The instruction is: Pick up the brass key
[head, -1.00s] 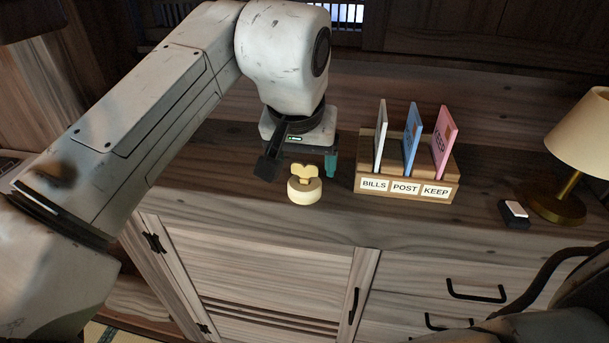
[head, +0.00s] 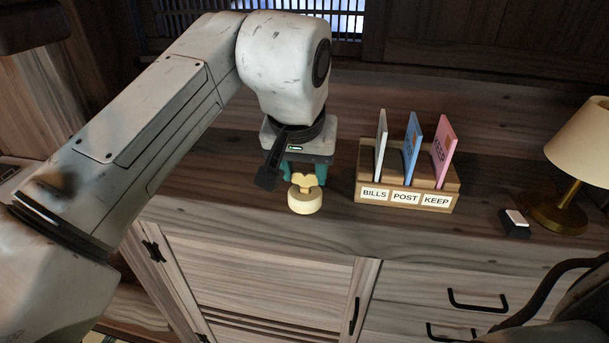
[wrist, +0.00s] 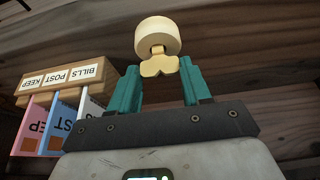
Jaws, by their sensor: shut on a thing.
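The brass key (head: 305,181) is pale yellow with a lobed bow and stands upright in a round cream holder (head: 305,203) on the cabinet top. My gripper (head: 305,173) is directly at the key from behind, its teal fingers shut on the bow. In the wrist view, the bow (wrist: 158,67) sits between the fingertips (wrist: 160,78), and its short stem runs into the cream holder (wrist: 158,37). The lower part of the key is hidden inside the holder.
A wooden letter rack (head: 407,194) marked BILLS, POST and KEEP stands to the right, with grey, blue and pink cards. A brass lamp (head: 557,217) and a small dark block with a white top (head: 515,222) are further right. The cabinet's front edge is close.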

